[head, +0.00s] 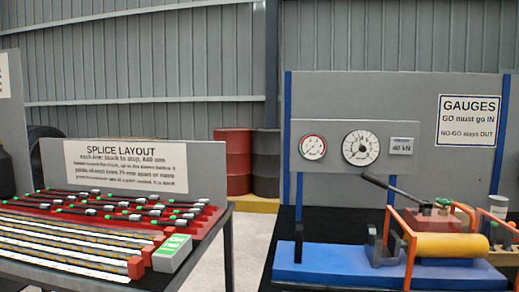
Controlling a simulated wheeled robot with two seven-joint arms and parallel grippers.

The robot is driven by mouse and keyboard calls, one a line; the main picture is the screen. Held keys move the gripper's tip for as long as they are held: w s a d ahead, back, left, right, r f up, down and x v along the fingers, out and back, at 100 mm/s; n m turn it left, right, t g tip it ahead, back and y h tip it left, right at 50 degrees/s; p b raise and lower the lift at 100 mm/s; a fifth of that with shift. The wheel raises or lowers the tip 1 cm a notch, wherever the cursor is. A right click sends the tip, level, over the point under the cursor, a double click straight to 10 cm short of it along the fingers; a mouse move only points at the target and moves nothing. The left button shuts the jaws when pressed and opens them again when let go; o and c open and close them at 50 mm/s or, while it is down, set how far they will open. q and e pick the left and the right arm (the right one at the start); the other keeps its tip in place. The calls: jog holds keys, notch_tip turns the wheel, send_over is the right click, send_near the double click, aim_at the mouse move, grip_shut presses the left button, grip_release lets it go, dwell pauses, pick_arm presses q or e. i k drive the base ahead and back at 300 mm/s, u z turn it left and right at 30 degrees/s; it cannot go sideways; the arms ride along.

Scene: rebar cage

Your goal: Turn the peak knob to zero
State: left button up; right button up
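A large white round gauge (361,148) with a dark pointer is on the grey panel (330,180) at the right. A smaller round gauge (313,147) with a partly red rim is to its left. A small plate (401,146) reading "40 kN" is to the right of the large gauge. The peak knob cannot be made out clearly; the gauge details are too small to read. Neither of my grippers is in view.
Below the gauges is a blue bench fixture (330,265) with a yellow cylinder (452,246), orange bars and a dark lever (390,187). A rebar table (100,235) stands at the left. Drums (238,160) stand behind. Clear floor (252,235) lies between the benches.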

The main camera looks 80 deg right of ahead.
aim_at(362, 148)
jog(key=z, duration=2.35)
